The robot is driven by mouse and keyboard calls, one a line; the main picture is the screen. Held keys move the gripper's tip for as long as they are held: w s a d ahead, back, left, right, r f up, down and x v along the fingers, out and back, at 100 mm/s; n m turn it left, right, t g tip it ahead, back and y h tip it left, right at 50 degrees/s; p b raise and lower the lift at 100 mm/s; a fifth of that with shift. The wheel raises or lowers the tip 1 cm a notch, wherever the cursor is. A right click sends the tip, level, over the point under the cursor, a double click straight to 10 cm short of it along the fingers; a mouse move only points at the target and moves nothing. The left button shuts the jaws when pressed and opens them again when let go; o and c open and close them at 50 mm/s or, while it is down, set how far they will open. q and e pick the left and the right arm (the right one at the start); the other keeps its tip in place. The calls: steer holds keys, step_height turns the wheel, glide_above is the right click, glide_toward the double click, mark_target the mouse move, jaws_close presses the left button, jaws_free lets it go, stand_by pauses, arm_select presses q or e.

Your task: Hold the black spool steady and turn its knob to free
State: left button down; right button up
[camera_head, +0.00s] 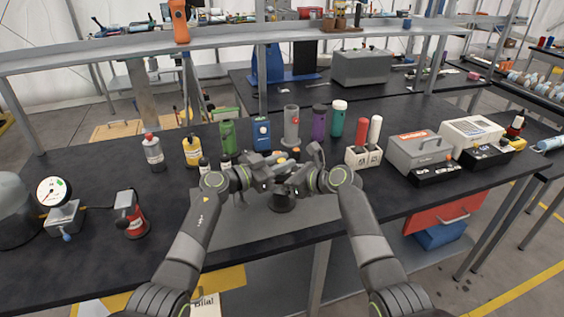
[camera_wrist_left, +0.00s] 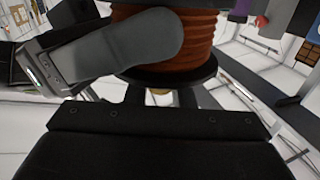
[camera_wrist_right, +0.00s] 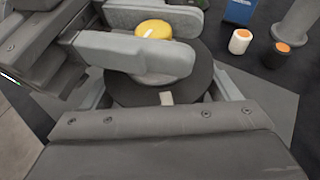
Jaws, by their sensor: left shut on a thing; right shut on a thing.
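The black spool (camera_head: 283,203) stands on the grey mat at the front of the bench, mostly hidden by my grippers. In the left wrist view its reddish-brown winding shows above a black flange (camera_wrist_left: 170,77). My left gripper (camera_wrist_left: 165,42) is shut on the spool, one grey finger lying across the winding. In the right wrist view the pale grey knob with a yellow cap (camera_wrist_right: 154,29) sits on the spool's black top disc (camera_wrist_right: 203,85), which bears a white mark. My right gripper (camera_wrist_right: 150,38) is shut on the knob, a finger on each side.
Behind the spool stand a green bottle (camera_head: 227,137), a blue can (camera_head: 262,134) and a grey cylinder (camera_head: 291,125). A gauge (camera_head: 52,190) and a red-black device (camera_head: 131,215) stand left.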

arm_select(q)
steer(key=shift+a+f, duration=0.1)
steer(key=shift+f, duration=0.05)
steer(key=c, duration=1.5)
jaws_free()
steer(key=shift+c, duration=0.2)
steer(key=v, duration=1.2)
steer(key=shift+s, duration=0.1)
steer(key=shift+o, duration=1.5)
steer(key=shift+s+a, duration=0.1)
steer(key=shift+a, duration=0.1)
steer(key=x, duration=1)
